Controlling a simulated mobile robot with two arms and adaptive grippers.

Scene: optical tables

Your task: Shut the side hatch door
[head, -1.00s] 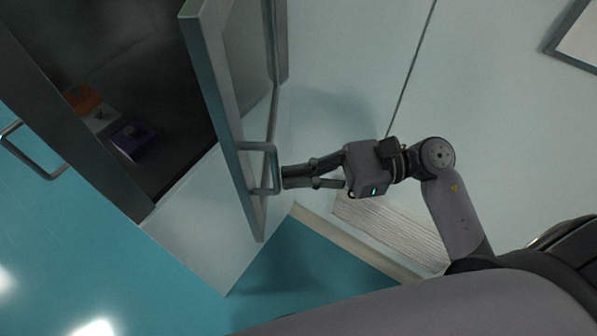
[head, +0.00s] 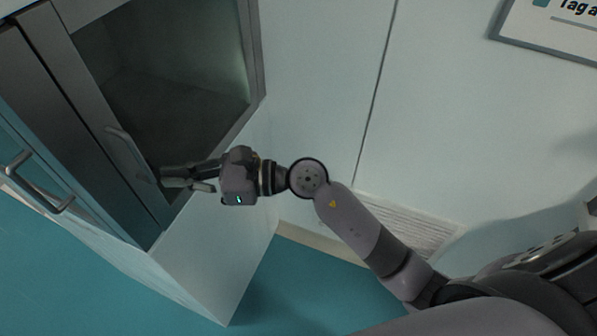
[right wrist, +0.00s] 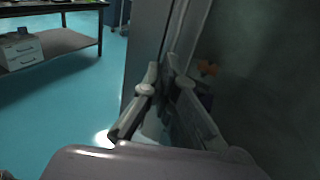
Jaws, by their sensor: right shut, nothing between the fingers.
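The side hatch door (head: 165,85) is a dark glass panel in a grey frame on the side of a pale cabinet (head: 215,225). It lies close to its opening; I cannot tell whether a small gap is left. Its bar handle (head: 130,155) is near the left edge. My right gripper (head: 168,179) is shut and empty, in front of the door's lower part, just right of the handle. I cannot tell whether it touches the door. In the right wrist view, its fingers (right wrist: 162,74) point along the grey frame beside dark glass. My left gripper is not in view.
Another handle (head: 30,175) is on the cabinet's left face. A pale wall with a vent grille (head: 410,222) and a framed sign (head: 550,35) is at the right. The right wrist view shows a table (right wrist: 60,40) at the far left, with clear teal floor before it.

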